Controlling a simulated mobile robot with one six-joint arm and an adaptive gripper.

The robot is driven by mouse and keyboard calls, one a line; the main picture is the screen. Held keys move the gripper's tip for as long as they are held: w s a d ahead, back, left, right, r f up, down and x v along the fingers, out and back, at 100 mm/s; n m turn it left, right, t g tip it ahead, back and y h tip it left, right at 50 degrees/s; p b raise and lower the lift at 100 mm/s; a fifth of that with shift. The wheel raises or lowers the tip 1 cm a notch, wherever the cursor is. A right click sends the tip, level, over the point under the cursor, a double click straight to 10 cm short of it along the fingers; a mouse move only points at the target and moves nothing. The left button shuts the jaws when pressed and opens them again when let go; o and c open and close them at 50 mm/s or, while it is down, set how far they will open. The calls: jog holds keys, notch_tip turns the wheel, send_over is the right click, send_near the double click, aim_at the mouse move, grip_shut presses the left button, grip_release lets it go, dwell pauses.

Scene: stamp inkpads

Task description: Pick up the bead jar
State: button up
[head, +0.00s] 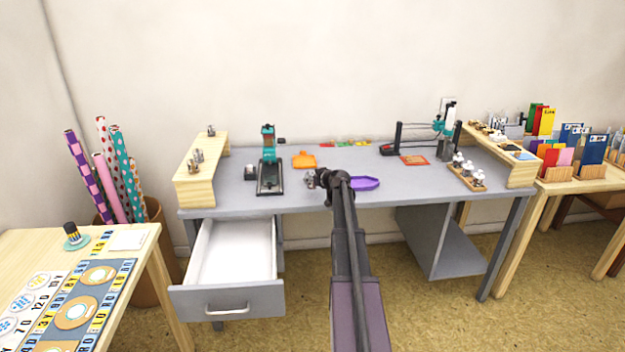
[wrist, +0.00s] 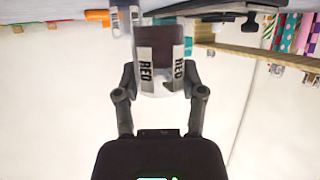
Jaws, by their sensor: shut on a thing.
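A clear jar with dark contents and a white label reading "RED" (wrist: 158,50) is between the two fingers of my gripper (wrist: 158,85) in the wrist view. The fingers are shut on its sides. I take it as the bead jar. In the head view my gripper (head: 322,180) is over the front middle of the grey desk (head: 235,200), and my arm hides much of that spot. The jar is small and partly hidden there. I cannot tell whether it touches the desk top.
A purple tray (head: 365,183) lies just right of my gripper. An orange item (head: 304,160) and a teal-and-black press (head: 268,165) stand to the left. A wooden riser (head: 200,180) is at the desk's left end. The drawer (head: 228,285) below hangs open.

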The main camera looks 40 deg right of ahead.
jog(key=s+d, duration=0.3)
jog(key=s, duration=0.4)
jog(key=s+d+r+p, duration=0.1)
jog(key=s+d, duration=0.3)
jog(key=s, duration=0.3)
jog(key=shift+s+d+r, duration=0.15)
jog(key=shift+r, duration=0.05)
notch_tip(320, 180, up, 18)
jog(key=p, duration=1.8)
jog(key=shift+r, duration=0.2)
